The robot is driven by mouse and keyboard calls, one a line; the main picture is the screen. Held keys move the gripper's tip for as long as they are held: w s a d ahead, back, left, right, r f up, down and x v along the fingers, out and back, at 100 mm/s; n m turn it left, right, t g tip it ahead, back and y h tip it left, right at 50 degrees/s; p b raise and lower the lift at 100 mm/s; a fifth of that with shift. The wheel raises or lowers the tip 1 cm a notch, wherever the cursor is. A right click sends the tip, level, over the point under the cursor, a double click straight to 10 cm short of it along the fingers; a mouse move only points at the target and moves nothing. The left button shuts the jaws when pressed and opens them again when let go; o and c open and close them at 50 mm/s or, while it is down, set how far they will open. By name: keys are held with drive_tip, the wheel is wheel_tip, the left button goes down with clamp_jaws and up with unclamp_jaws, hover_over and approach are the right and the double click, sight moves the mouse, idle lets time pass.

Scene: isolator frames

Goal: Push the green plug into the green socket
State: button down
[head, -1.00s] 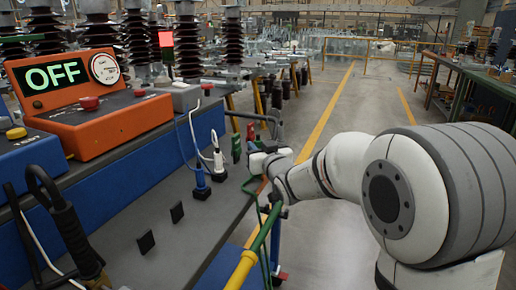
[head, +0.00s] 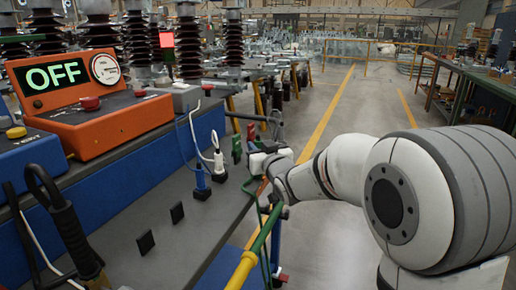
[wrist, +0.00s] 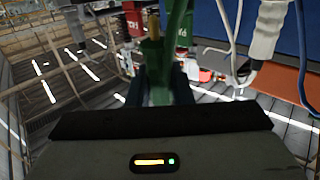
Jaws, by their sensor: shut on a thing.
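My gripper (wrist: 158,88) is shut on the green plug (wrist: 160,72), which stands between the two dark fingers in the wrist view. A brass-coloured tip (wrist: 151,50) shows beyond the fingers. A green block (wrist: 184,28), seemingly the green socket, is just beyond the plug, with a red one (wrist: 133,20) beside it. The plug is mostly hidden there. Whether its tip touches the socket cannot be told.
A white plug (head: 218,163) and a blue plug (head: 201,180) with cables stand on the grey bench (head: 190,225) left of my gripper. An orange unit (head: 100,120) reads OFF. Open floor lies right.

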drive_tip(key=shift+d+f+b, duration=0.1)
drive_tip(key=shift+b, duration=0.25)
idle(0.4)
drive_tip(key=shift+f+b, duration=1.4)
drive_tip(key=shift+b, duration=0.1)
drive_tip(key=c, duration=1.2)
unclamp_jaws()
drive_tip(key=p+v, duration=0.1)
drive_tip(key=v, duration=0.6)
drive_tip(key=shift+s+p, duration=0.3)
drive_tip(key=shift+s, duration=0.05)
drive_tip(key=shift+d, duration=0.1)
